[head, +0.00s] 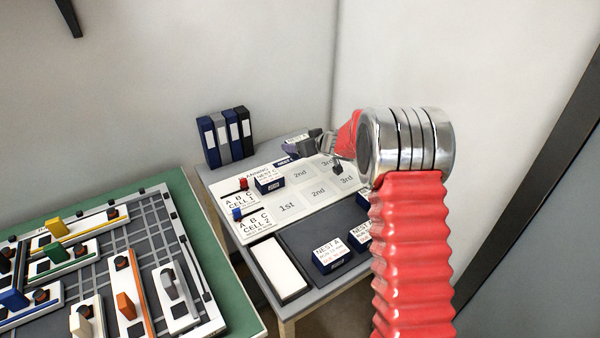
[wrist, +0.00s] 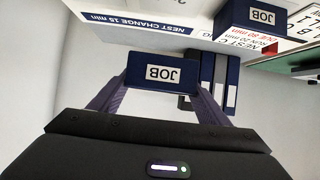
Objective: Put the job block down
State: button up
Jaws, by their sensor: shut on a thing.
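My gripper (head: 303,147) is shut on a dark blue job block (wrist: 162,73), held near the far edge of the planning board (head: 263,207). In the wrist view the block's JOB label faces the camera between the two fingers. The head view cannot settle whether it touches the board. The board has cells marked 1st, 2nd and 3rd in two rows. Another job block (head: 270,184) sits on the board's left part; it also shows at the top right of the wrist view (wrist: 250,20).
More job blocks (head: 331,256) stand on a dark tray (head: 300,232) at the table's front. A white pad (head: 278,267) lies beside it. Binders (head: 224,138) stand at the back left. A green-edged track table (head: 190,200) is at left.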

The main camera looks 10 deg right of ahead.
send_over(300, 174)
notch_tip(300, 174, down, 6)
jog(key=shift+w+r, duration=0.1)
jog(key=shift+w, duration=0.05)
jog(key=shift+f, duration=1.95)
jog(key=shift+f, duration=0.1)
jog(key=o, duration=1.2)
jog(key=shift+c, duration=0.2)
jog(key=v, duration=1.2)
jog(key=shift+d, duration=0.1)
